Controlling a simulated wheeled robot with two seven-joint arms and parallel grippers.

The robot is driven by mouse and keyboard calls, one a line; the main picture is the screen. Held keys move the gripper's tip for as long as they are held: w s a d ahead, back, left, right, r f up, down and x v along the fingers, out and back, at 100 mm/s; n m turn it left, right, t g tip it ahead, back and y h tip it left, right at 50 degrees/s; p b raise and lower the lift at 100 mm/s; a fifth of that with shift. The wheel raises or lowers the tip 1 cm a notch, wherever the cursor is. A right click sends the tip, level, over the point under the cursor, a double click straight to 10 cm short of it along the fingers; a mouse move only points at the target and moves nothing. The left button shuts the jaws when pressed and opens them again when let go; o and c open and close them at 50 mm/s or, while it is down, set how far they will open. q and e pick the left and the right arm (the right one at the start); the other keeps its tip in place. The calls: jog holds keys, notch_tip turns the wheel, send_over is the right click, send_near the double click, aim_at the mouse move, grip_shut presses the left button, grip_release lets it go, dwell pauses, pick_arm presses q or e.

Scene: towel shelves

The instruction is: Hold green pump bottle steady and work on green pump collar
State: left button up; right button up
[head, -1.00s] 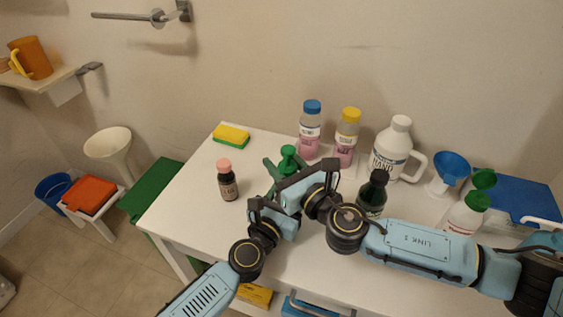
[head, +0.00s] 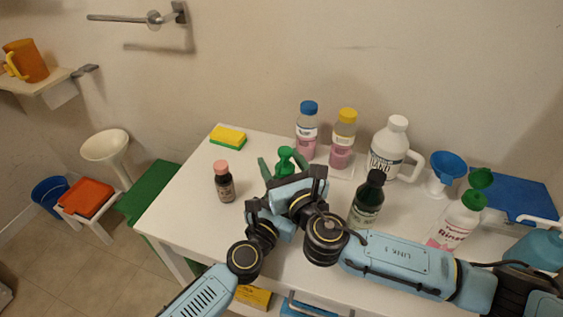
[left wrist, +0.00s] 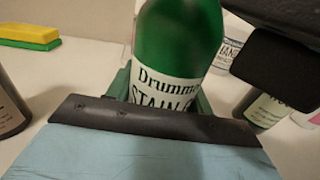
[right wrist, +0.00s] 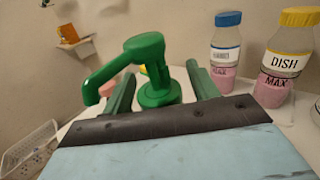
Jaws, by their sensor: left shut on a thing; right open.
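The green pump bottle shows in the left wrist view (left wrist: 180,45) with a white "Drummer... STAIN" label. My left gripper (left wrist: 160,98) is shut on its body, with green fingers at both sides. In the head view the left gripper and the bottle's body are hidden behind my arms. The green pump collar (right wrist: 160,92) and the pump head with its spout (right wrist: 135,55) stand upright in the right wrist view. My right gripper (right wrist: 160,82) is open, its fingers on either side of the collar. The pump head also shows in the head view (head: 287,158). Finger contact with the collar is unclear.
A brown bottle with a pink cap (head: 224,182) and a sponge (head: 228,137) are on the left of the white table (head: 190,180). Blue-capped (head: 307,130) and yellow-capped (head: 343,140) bottles stand behind. A dark green bottle (head: 367,203) stands close to my right arm.

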jog(key=shift+s, duration=0.1)
jog(key=v, duration=1.1)
jog(key=shift+s+d, duration=0.15)
jog(key=shift+s, duration=0.25)
pick_arm(q)
jog(key=o, duration=1.3)
jog(key=shift+s, duration=0.1)
